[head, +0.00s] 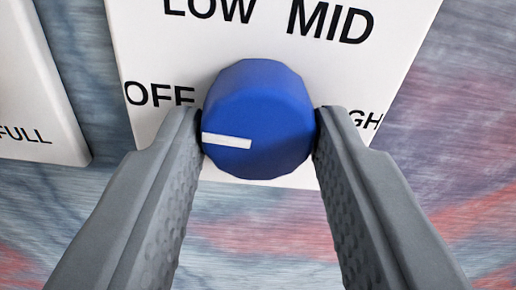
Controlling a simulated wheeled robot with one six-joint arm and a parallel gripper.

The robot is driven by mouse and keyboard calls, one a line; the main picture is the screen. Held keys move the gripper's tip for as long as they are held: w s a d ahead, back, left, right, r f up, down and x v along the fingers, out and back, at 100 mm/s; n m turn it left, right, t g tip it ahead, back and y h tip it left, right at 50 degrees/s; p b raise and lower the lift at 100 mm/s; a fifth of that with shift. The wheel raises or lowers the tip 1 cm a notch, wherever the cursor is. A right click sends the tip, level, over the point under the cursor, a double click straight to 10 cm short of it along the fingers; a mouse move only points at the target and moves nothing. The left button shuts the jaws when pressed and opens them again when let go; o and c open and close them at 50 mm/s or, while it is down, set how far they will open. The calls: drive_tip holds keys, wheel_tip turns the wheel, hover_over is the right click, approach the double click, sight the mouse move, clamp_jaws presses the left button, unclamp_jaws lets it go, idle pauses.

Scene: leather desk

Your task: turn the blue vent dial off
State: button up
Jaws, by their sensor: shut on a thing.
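The blue vent dial (262,110) sits on a white panel (250,60) marked OFF, LOW, MID and a partly hidden label that ends in "GH". The dial's white pointer mark (226,140) points left, a little below the word OFF. My gripper (258,135) is shut on the dial, with one grey finger against its left side and the other against its right side.
Another white panel (35,95) with the word FULL stands at the left, apart from the dial's panel. Around both panels is a streaked surface (465,150) in blue, grey and pink, with nothing else on it in view.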

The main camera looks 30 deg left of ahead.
drive_tip(key=shift+f+n, duration=0.15)
drive_tip(key=shift+n, duration=0.25)
drive_tip(key=o, duration=1)
drive_tip(key=shift+d, duration=0.1)
drive_tip(key=v, duration=1.7)
drive_tip(key=shift+s+d, duration=0.1)
drive_tip(key=shift+s, duration=0.05)
